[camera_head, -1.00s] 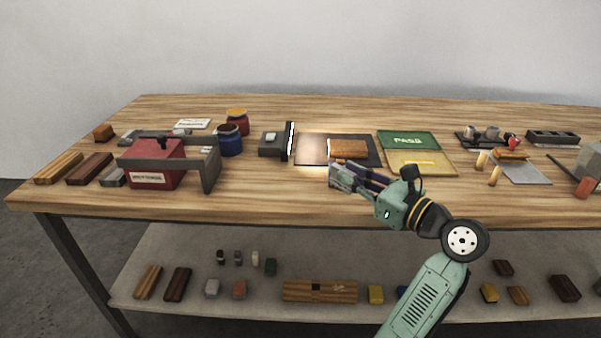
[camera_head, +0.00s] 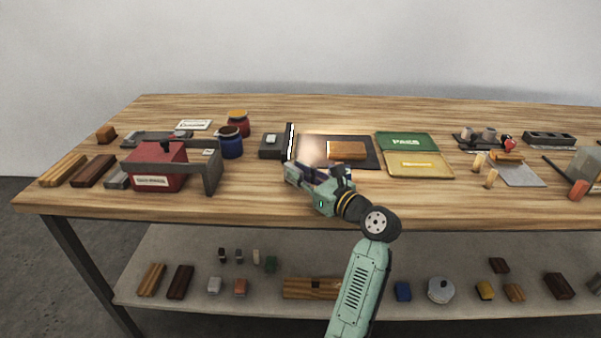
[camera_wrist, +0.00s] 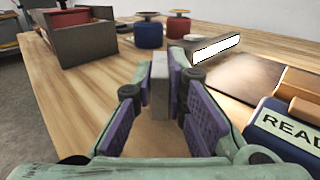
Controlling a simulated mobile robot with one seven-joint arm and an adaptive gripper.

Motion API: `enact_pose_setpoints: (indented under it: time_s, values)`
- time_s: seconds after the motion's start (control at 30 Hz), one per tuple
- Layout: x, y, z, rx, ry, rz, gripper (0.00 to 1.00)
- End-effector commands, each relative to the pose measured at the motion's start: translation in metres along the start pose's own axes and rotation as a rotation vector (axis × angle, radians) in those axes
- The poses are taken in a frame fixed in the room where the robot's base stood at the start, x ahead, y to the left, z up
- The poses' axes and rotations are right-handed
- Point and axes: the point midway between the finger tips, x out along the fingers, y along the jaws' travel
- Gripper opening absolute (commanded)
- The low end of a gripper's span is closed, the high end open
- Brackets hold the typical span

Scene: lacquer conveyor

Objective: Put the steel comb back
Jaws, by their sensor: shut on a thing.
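My gripper (camera_wrist: 172,95) is shut on a narrow grey metal piece, which I take to be the steel comb (camera_wrist: 160,84). The comb stands up between the purple finger pads in the wrist view; its teeth cannot be made out. In the head view my gripper (camera_head: 298,174) is over the front middle of the bench, just in front of the light bar, pointing left. The comb's tip is small there and mostly hidden by the fingers.
A red box (camera_head: 156,170) with a grey bracket (camera_head: 212,172) stands to the left. Blue (camera_head: 230,146) and red (camera_head: 238,118) jars stand behind. A lit bar (camera_head: 290,142) and a dark plate (camera_head: 370,160) with a wooden block (camera_head: 347,150) are close by. Bare wood lies between bracket and gripper.

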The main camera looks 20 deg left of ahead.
Motion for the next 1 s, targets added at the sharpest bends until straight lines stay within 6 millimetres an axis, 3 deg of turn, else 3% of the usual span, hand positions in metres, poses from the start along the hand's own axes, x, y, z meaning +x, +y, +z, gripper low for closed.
enact_pose_setpoints:
  time_s: [0.73,0.77,1.0]
  values:
    - [0.000,0.000,-0.017,0.005,0.005,0.002,0.00]
    - [0.000,0.000,-0.019,0.007,0.007,0.002,0.14]
    - [0.000,0.000,-0.021,0.010,0.011,0.003,0.30]
